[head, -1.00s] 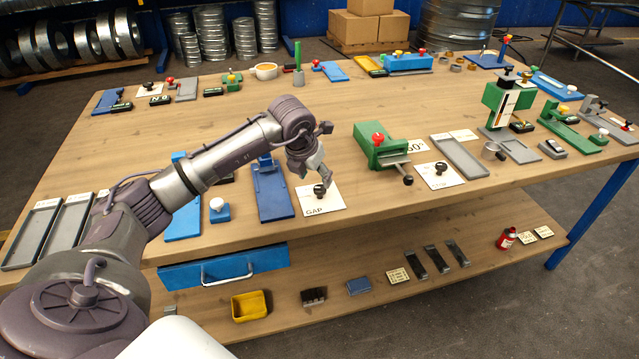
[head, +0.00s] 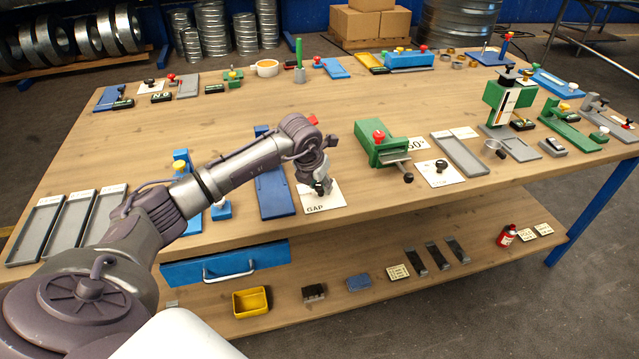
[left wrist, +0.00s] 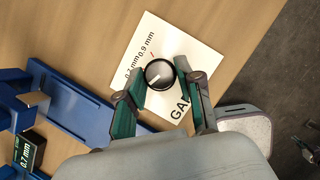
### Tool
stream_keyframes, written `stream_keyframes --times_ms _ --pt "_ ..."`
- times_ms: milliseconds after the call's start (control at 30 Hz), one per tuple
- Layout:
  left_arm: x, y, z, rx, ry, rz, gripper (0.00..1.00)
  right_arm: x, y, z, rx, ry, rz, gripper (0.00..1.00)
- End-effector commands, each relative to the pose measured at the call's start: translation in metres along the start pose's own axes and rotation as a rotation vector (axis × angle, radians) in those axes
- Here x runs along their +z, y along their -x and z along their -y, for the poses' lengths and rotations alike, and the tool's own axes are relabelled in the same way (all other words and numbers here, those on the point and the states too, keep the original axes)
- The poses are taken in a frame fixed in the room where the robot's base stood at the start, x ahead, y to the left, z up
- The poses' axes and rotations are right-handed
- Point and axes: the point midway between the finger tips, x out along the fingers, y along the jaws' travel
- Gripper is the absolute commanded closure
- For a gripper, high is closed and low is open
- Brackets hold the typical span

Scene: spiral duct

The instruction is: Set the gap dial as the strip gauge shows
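The gap dial is a round black knob (left wrist: 159,74) on a white card (left wrist: 205,62) marked GAP, with 0.7 mm and 0.9 mm printed beside the knob. A pale pointer line shows on the knob. In the head view the GAP card (head: 328,197) lies near the table's front edge. The blue strip gauge (left wrist: 75,117) is left of the card; its dark display (left wrist: 31,152) reads 0.7 mm. It also shows in the head view (head: 274,193), partly behind my arm. My left gripper (left wrist: 160,76) is open, its fingertips on either side of the knob. My right gripper is not in view.
A green clamp-like device (head: 378,145) and a second knob card (head: 441,173) stand right of the GAP card. Grey trays (head: 72,225) lie at the left. A blue drawer (head: 225,265) hangs below the front edge. The middle of the tabletop is clear.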

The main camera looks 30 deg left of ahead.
Motion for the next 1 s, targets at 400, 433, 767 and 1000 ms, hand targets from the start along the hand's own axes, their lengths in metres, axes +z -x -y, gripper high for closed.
stream_keyframes --times_ms 400,433,767,1000 --pt "-0.001 -0.001 -0.002 -0.020 -0.051 0.000 0.99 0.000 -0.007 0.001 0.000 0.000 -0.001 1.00" --pt "-0.001 -0.002 -0.002 -0.025 -0.064 0.000 0.99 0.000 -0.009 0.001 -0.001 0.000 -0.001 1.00" --pt "0.000 -0.003 -0.004 -0.120 -0.292 0.002 0.99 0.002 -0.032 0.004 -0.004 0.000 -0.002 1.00" --pt "0.001 -0.002 -0.004 -0.203 -0.489 0.002 0.99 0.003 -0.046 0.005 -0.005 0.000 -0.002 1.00"
